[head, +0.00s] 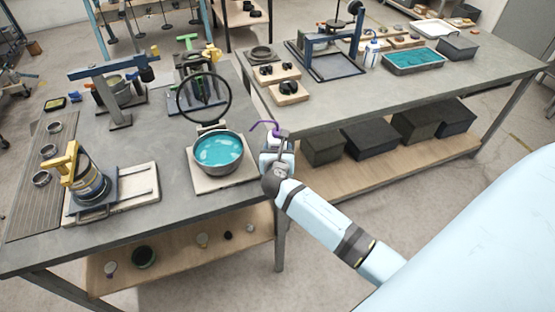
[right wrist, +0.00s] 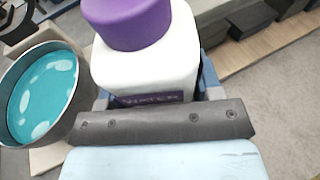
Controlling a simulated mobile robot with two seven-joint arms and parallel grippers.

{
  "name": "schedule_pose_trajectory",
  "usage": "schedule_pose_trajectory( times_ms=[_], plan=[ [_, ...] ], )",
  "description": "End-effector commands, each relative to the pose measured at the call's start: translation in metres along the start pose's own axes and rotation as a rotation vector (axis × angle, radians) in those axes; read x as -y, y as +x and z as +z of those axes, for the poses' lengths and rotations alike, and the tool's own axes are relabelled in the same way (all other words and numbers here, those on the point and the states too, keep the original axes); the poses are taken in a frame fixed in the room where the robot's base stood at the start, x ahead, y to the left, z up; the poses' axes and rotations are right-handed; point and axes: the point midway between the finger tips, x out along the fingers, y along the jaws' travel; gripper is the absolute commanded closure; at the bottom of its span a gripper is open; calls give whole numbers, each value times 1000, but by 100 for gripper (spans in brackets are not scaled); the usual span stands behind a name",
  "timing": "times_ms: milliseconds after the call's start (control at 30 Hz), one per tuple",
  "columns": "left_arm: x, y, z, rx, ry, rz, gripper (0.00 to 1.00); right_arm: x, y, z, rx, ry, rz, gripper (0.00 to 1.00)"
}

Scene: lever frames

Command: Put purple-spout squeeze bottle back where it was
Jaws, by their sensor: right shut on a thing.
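The purple-spout squeeze bottle (head: 264,126) is held at the right edge of the near-left table, just right of the bowl with teal liquid (head: 218,150). In the right wrist view its white body (right wrist: 148,68) and purple cap fill the space between the fingers. My right gripper (head: 277,146) is shut on the bottle, with the arm reaching in from the lower right. The bottle looks roughly upright. Its base is hidden by the gripper, so I cannot tell whether it touches anything. My left gripper is not in view.
A round magnifier ring (head: 204,97) stands behind the bowl. The right table holds a blue-spout bottle (head: 371,52), a tray of teal liquid (head: 413,61) and wooden blocks (head: 289,92). Dark boxes (head: 371,138) sit on its lower shelf. The right table's front left area is clear.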

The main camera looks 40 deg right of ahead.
Motion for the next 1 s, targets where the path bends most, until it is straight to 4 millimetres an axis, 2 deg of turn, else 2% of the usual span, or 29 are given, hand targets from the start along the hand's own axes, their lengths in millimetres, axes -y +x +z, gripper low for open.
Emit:
schedule_pose_trajectory(
  times_ms=[167,300,400,733,767,833,867,1000],
  plan=[
    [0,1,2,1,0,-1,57,0,3,-12,-1,0,0,54],
    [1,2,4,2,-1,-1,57,0,9,-32,-1,-1,-1,54],
    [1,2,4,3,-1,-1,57,0,11,-40,0,0,0,54],
    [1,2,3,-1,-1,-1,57,0,12,-43,1,1,1,54],
    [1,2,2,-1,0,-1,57,0,12,-43,0,1,1,36],
    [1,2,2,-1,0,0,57,0,12,-43,0,1,1,20],
    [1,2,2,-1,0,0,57,0,12,-43,0,0,1,15],
    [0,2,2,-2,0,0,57,0,12,-42,0,0,0,15]
  ],
)
